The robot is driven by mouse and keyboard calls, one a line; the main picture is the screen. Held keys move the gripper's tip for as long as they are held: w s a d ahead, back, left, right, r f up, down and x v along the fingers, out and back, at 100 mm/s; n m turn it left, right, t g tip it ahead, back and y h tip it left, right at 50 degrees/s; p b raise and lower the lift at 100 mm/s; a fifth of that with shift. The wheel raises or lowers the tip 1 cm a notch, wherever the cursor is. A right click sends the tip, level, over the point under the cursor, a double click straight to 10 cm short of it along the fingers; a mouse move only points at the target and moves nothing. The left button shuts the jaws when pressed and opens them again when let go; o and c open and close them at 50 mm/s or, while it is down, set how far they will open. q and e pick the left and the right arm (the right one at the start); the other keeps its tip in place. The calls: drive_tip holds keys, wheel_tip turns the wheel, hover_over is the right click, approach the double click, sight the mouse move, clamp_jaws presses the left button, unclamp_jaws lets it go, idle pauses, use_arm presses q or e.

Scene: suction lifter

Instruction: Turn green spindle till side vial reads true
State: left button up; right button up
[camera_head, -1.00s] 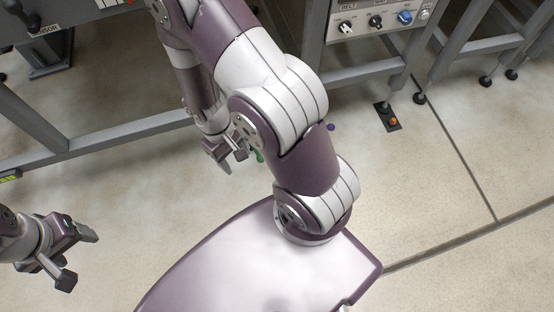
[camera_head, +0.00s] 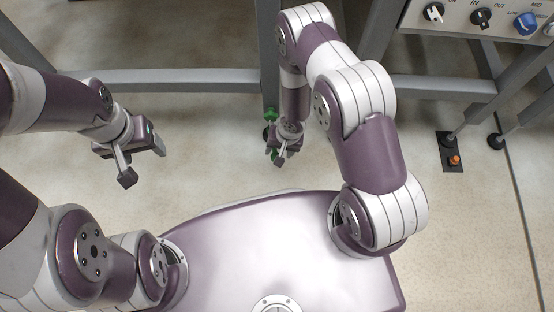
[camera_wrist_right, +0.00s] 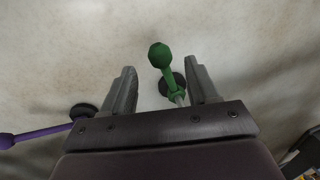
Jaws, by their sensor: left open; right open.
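The green spindle (camera_wrist_right: 168,68) has a rounded knob and a short stem. In the right wrist view it lies between the two fingers of my right gripper (camera_wrist_right: 162,72), apart from both; a dark round foot is behind it. In the head view the green spindle (camera_head: 270,115) shows beside a grey frame leg, just beyond my right gripper (camera_head: 276,157), which is open. My left gripper (camera_head: 142,164) is open and empty over the floor at left. I cannot make out a side vial in either view.
A purple spindle (camera_wrist_right: 42,137) with a dark foot (camera_wrist_right: 83,112) lies left of my right gripper. Grey frame bars (camera_head: 185,80) cross the back. A control panel (camera_head: 490,18) with knobs is upper right. A floor pedal with an orange button (camera_head: 454,160) sits at right.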

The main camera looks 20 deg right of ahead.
drive_tip(key=f+b, duration=0.1)
drive_tip(key=f, duration=0.1)
drive_tip(key=a+f+b, duration=0.1)
drive_tip(key=f+b, duration=0.1)
drive_tip(key=f, duration=0.1)
drive_tip(key=f+b, duration=0.1)
drive_tip(key=f, duration=0.1)
drive_tip(key=shift+w+a+f, duration=0.2)
drive_tip(key=shift+w+f, duration=0.05)
drive_tip(key=shift+f, duration=0.1)
use_arm(q)
wheel_tip(320, 180, down, 6)
drive_tip(key=shift+r, duration=0.1)
use_arm(e)
clamp_jaws()
